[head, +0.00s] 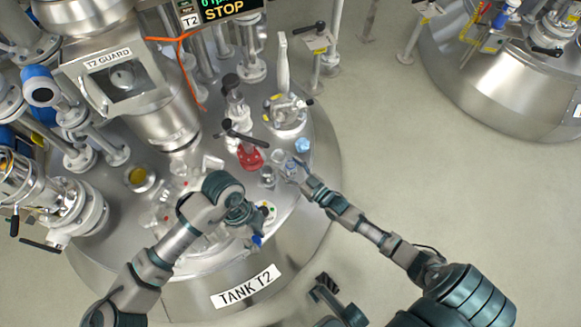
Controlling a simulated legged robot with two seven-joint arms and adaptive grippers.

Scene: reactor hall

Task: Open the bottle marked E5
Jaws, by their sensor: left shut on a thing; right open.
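No E5 mark is legible from here. Several small bottle-like items stand on the tank top: a grey-clear one (268,178) and a pale blue one (302,144). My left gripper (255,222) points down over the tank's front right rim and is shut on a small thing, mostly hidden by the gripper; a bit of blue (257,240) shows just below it. My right gripper (293,170) is open at the tank's right edge, its fingertips close to a small clear bluish item; I cannot tell whether they touch.
The round steel top of tank T2 (318,150) is crowded with pipes and fittings. A red valve with a black handle (250,157) stands behind the grippers. The T2 guard (120,77) is at upper left. Open floor (400,150) lies to the right.

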